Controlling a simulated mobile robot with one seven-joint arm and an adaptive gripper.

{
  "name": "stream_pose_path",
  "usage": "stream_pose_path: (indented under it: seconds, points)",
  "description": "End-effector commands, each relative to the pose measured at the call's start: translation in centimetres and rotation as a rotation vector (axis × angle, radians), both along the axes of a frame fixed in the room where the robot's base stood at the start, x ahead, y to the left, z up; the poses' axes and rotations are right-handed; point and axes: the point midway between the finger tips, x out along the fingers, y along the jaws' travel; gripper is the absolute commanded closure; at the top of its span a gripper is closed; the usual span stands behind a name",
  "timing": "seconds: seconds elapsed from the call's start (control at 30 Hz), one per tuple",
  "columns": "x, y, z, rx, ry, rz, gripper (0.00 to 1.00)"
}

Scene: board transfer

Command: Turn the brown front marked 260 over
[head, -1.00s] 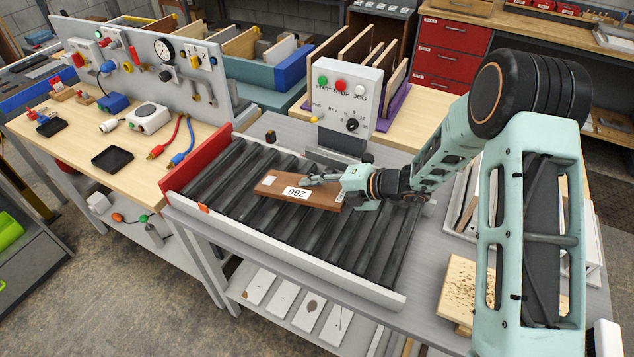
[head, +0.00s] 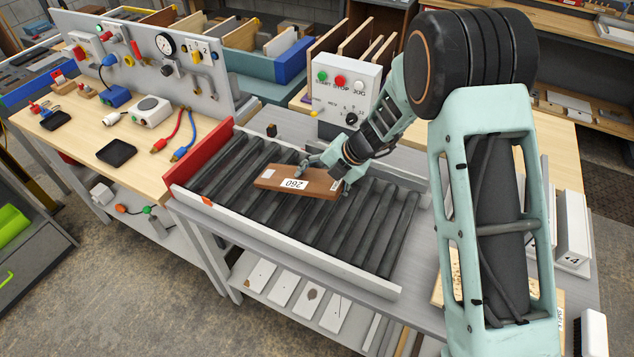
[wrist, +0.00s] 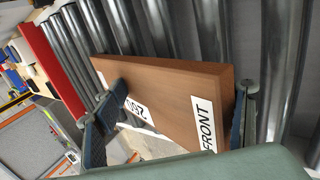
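A second label reading FRONT shows in the wrist view, where the brown front (wrist: 170,82) fills the middle. My gripper (head: 328,176) is low over the front's right part. The underside of the front is hidden.
The roller conveyor (head: 345,232) has free rollers left and right of the front, with a red end wall (head: 203,158) and a pale side rail (head: 300,250). A control box (head: 346,84) stands behind it. A workbench with a gauge panel (head: 140,60) is at left.

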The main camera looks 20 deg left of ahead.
Motion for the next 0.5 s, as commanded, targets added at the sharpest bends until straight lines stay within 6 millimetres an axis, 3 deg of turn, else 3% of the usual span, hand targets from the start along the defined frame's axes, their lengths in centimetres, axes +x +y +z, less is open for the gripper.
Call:
stream_pose_path:
  seconds: [0.03, 0.5]
  points:
    - [-0.33, -0.34, -0.66, -0.031, 0.005, 0.006, 0.63]
    - [-0.3, -0.98, -0.53, -0.059, 0.01, 0.0, 0.64]
